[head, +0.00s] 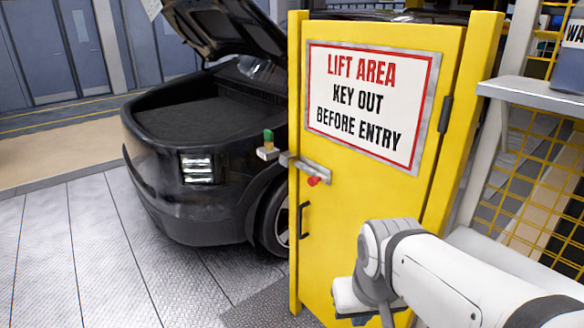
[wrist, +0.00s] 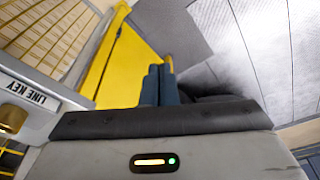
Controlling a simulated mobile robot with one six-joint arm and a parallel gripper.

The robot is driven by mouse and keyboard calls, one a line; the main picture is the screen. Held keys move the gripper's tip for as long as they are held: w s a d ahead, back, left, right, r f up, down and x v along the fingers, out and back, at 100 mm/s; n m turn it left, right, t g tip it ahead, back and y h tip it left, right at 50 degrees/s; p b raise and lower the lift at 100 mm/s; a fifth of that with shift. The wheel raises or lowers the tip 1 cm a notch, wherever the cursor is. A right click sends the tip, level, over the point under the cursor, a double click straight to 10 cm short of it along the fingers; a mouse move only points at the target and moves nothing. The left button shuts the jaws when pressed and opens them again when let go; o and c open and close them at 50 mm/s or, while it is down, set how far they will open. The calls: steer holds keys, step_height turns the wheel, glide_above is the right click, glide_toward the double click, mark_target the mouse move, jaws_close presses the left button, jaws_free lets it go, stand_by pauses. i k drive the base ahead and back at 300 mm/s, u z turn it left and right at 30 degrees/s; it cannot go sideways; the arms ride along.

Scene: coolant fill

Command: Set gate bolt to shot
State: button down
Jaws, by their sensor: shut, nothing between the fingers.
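The yellow gate (head: 340,215) stands upright in the head view and bears a "LIFT AREA KEY OUT BEFORE ENTRY" sign. The gate bolt (head: 308,167) is a grey bar across its left edge, below the sign, with a red knob (head: 314,181). A grey block (head: 268,153) with a green and yellow piece on top sits just left of the bolt; I cannot tell whether the bolt enters it. My gripper's blue fingers (wrist: 157,85) are together and empty in the wrist view, with the yellow gate behind them. The fingers do not show clearly in the head view. The bolt is not discernible in the wrist view.
A black handle (head: 303,220) is on the gate below the bolt. A black car (head: 200,150) with its hood up stands behind and left. A grey shelf (head: 535,95) and yellow mesh are at right. A "LINE KEY" plate (wrist: 30,88) is at left in the wrist view.

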mark_target(316, 176)
steer(key=z, duration=0.05)
steer(key=k, duration=1.3)
steer(key=z, duration=0.2)
steer(key=i, duration=1)
steer(key=u, duration=0.45)
steer(key=i, duration=1.15)
steer(key=u, duration=0.7)
steer(key=k, duration=0.8)
steer(key=u, duration=0.2)
steer(key=i, duration=0.8)
steer(key=z, duration=0.1)
